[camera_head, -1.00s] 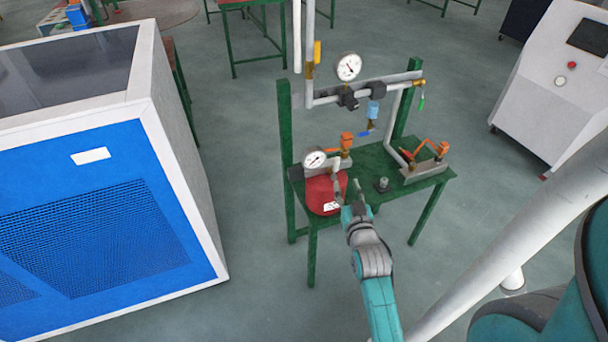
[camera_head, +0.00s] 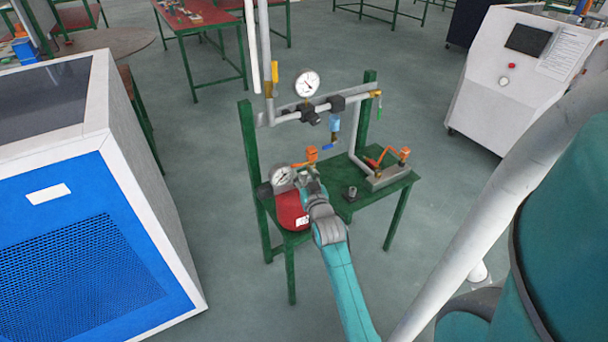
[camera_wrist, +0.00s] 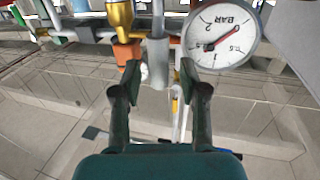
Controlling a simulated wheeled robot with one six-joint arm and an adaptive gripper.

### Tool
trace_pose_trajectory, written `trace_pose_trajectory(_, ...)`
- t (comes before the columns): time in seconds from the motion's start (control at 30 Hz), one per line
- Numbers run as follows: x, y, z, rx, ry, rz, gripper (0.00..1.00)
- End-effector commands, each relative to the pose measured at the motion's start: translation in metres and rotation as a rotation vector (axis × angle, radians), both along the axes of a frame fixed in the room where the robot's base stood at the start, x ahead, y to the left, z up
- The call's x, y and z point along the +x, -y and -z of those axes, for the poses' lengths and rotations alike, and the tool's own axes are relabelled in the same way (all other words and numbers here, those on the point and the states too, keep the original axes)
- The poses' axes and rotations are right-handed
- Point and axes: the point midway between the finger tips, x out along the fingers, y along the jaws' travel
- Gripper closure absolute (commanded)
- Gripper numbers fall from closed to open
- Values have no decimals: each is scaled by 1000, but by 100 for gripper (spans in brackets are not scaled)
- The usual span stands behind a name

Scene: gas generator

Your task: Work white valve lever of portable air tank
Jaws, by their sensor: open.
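The red portable air tank (camera_head: 291,213) sits on the left part of a green stand, with its round pressure gauge (camera_head: 283,178) on top. The gauge also shows in the wrist view (camera_wrist: 222,35), right of the fingers. My gripper (camera_head: 306,178) is at the top of the tank, just right of the gauge, and hides the valve lever in the head view. In the wrist view my gripper (camera_wrist: 159,75) is open. A pale grey-white bar, apparently the valve lever (camera_wrist: 158,62), stands between the two fingertips with gaps on both sides. I cannot tell whether anything touches.
The green stand (camera_head: 400,184) also carries an orange valve fitting (camera_head: 311,155) behind the tank and a pipe assembly (camera_head: 388,170) at right. An upper gauge (camera_head: 306,83) and pipes stand behind. A blue-white cabinet (camera_head: 85,190) is at left, with open floor between.

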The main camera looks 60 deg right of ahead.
Motion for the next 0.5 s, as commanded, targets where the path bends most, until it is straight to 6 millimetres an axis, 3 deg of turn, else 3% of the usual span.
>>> trace_pose_trajectory(0.37,3,3,0,0,0,0,57)
trace_pose_trajectory(0.5,3,3,0,0,0,0,92)
